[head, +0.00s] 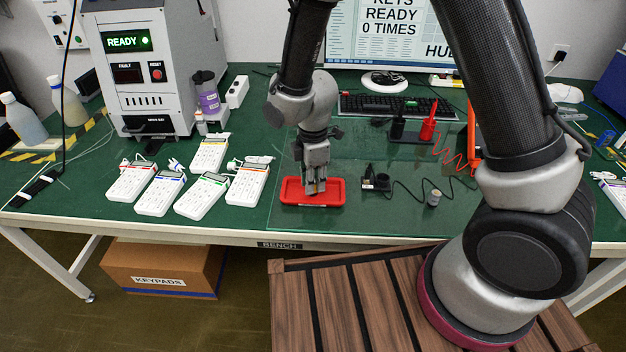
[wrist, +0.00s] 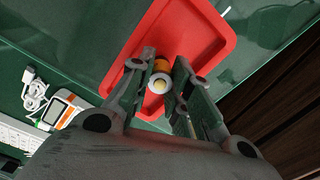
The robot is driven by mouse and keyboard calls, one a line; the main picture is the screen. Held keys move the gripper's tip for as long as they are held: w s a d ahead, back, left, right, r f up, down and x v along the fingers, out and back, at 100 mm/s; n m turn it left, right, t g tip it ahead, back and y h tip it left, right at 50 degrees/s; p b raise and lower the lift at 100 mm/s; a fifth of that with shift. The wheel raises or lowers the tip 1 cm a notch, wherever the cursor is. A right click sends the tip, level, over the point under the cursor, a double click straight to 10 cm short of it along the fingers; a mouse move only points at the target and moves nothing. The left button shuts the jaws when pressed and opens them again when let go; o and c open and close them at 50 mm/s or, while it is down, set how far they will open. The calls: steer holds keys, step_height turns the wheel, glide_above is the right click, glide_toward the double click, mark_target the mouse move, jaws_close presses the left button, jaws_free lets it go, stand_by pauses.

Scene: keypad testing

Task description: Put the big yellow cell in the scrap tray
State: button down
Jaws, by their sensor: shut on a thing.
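The yellow cell (wrist: 161,68), orange-yellow with a pale round end, is between my gripper's fingers in the wrist view. My gripper (wrist: 164,76) is shut on it. In the head view my gripper (head: 316,187) points down over the red tray (head: 338,197), inside its outline, and the fingers hide the cell there. The red tray (wrist: 215,28) also lies behind the fingers in the wrist view. I cannot tell whether the cell touches the tray floor.
Several white keypads (head: 201,196) lie left of the tray. A small dark stand (head: 375,182) with a cable and a small cylinder (head: 433,198) are to its right. A keyboard (head: 395,106) is behind. The bench front edge is close to the tray.

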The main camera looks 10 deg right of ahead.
steer(key=shift+f, duration=0.1)
steer(key=c, duration=1.3)
jaws_free()
step_height(320, 180, up, 12)
steer(key=shift+r, duration=0.2)
steer(key=s+d+r+m+t, duration=0.1)
steer(key=s+d+r+m, duration=0.1)
steer(key=d+r+m, duration=0.45)
steer(key=s+d+r+m+t, duration=0.15)
steer(key=d+r+m, duration=0.25)
steer(key=d+r, duration=0.5)
steer(key=s+d+r+m, duration=0.1)
steer(key=s+d+m, duration=0.2)
steer(key=s+d, duration=0.1)
steer(key=s+d+r+m+t, duration=0.1)
steer(key=s+d+m, duration=0.2)
steer(key=s+d, duration=0.1)
steer(key=s+d+r+m, duration=0.1)
steer(key=s+d+m, duration=0.2)
steer(key=s+d, duration=0.1)
steer(key=shift+s+d+m+t, duration=0.25)
steer(key=shift+d+m+t, duration=0.1)
steer(key=shift+d, duration=0.1)
